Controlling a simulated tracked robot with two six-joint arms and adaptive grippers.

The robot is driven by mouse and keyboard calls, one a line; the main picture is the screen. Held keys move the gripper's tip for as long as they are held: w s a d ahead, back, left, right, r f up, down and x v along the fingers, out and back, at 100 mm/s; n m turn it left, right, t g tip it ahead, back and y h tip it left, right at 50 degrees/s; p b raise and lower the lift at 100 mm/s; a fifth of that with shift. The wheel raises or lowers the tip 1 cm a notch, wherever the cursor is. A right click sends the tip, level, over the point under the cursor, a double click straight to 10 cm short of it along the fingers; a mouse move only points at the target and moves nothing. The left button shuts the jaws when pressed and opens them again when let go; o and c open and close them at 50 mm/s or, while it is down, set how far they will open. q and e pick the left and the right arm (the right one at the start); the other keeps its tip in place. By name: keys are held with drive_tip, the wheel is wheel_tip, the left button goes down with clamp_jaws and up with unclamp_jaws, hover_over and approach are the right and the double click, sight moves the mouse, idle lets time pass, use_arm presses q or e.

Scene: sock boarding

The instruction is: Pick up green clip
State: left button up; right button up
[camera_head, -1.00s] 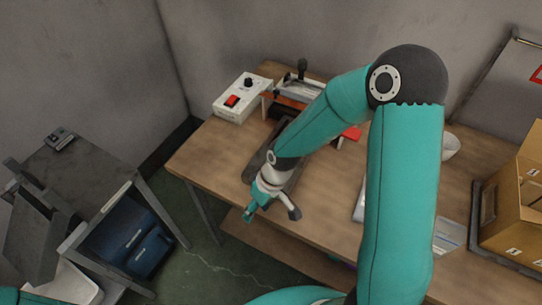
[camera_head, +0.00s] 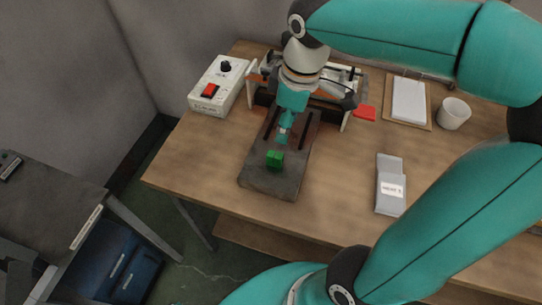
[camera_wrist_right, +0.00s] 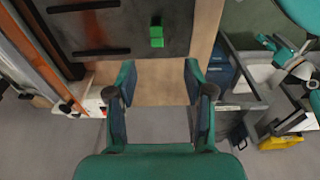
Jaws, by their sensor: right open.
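The green clip (camera_head: 275,158) is a small green block on the dark boarding plate (camera_head: 262,180), near its front half. It also shows in the right wrist view (camera_wrist_right: 156,37), top centre, beyond the fingertips. My right gripper (camera_wrist_right: 159,66) is open and empty, its two fingers spread either side of the picture's centre line. In the head view the right gripper (camera_head: 284,134) hangs over the plate, just behind the clip and apart from it. Teal and white parts at the wrist view's right edge look like my left gripper (camera_wrist_right: 284,52); its jaws are too small to read.
A white control box (camera_head: 218,86) with a red switch stands left of the plate. The press frame (camera_head: 345,118) is behind it. A grey packet (camera_head: 391,186), a clipboard (camera_head: 408,103) and a white cup (camera_head: 453,113) lie to the right. The table between plate and packet is bare.

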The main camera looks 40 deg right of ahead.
sight(275, 154)
drive_tip(key=f, duration=0.6)
drive_tip(key=w+f, duration=0.1)
drive_tip(key=f, duration=0.2)
drive_tip(key=shift+w+a+f+b, duration=0.1)
drive_tip(key=shift+a+f+b, duration=0.05)
drive_tip(key=shift+a+b, duration=0.15)
drive_tip(key=shift+w+f, duration=0.25)
drive_tip(key=shift+f, duration=0.6)
drive_tip(key=shift+w+f, duration=0.2)
drive_tip(key=shift+f, duration=0.6)
drive_tip(key=shift+w+f, duration=0.25)
drive_tip(key=shift+f, duration=0.6)
drive_tip(key=c, duration=0.9)
